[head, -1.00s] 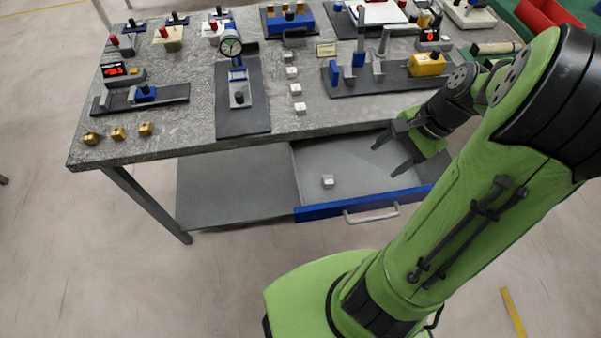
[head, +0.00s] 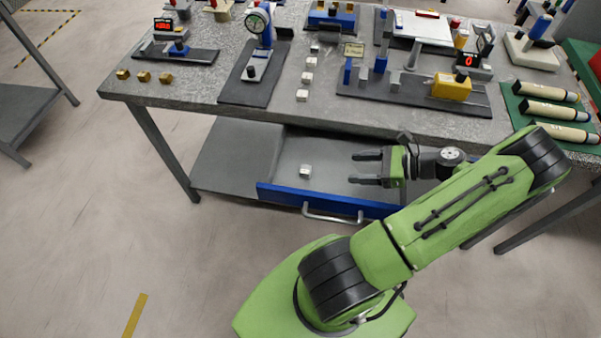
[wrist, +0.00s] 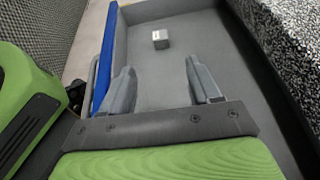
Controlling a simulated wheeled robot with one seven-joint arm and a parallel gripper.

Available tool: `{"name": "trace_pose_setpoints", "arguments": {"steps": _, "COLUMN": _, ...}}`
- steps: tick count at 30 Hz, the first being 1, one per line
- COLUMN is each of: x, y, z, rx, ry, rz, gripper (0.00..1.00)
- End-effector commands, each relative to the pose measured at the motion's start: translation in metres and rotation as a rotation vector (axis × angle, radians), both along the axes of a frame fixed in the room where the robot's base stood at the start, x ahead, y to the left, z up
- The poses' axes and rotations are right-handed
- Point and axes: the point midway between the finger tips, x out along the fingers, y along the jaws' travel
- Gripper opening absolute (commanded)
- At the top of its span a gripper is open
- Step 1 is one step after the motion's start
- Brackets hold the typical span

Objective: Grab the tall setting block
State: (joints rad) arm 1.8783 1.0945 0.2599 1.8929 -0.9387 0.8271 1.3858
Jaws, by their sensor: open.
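A small pale block (head: 305,171) lies alone on the floor of the open drawer (head: 262,193). It is the likeliest setting block, though its height is hard to judge. It also shows in the wrist view (wrist: 160,39), ahead of and between my fingers. My gripper (head: 355,168) is open and empty, over the drawer to the right of the block and apart from it. In the wrist view my gripper (wrist: 158,82) has its two grey fingers spread wide. Several similar small pale blocks (head: 307,78) stand in a row on the table top.
The drawer's blue front (wrist: 107,60) and the table edge (head: 230,110) bound the space around my gripper. Brass blocks (head: 144,76), gauge stands (head: 257,60) and a yellow-block fixture (head: 452,86) stand on the table. The drawer floor around the block is clear.

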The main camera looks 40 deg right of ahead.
Motion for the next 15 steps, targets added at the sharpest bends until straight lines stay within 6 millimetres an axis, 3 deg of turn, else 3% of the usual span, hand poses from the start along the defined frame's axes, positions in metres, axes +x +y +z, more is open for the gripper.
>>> {"name": "trace_pose_setpoints", "arguments": {"steps": 6, "x": 0.043, "y": 0.031, "z": -0.025, "rx": 0.001, "ry": 0.001, "rz": 0.008, "gripper": 0.62}}
{"name": "trace_pose_setpoints", "arguments": {"steps": 15, "x": 0.077, "y": 0.055, "z": -0.042, "rx": -0.001, "ry": 0.002, "rz": 0.009, "gripper": 0.62}}
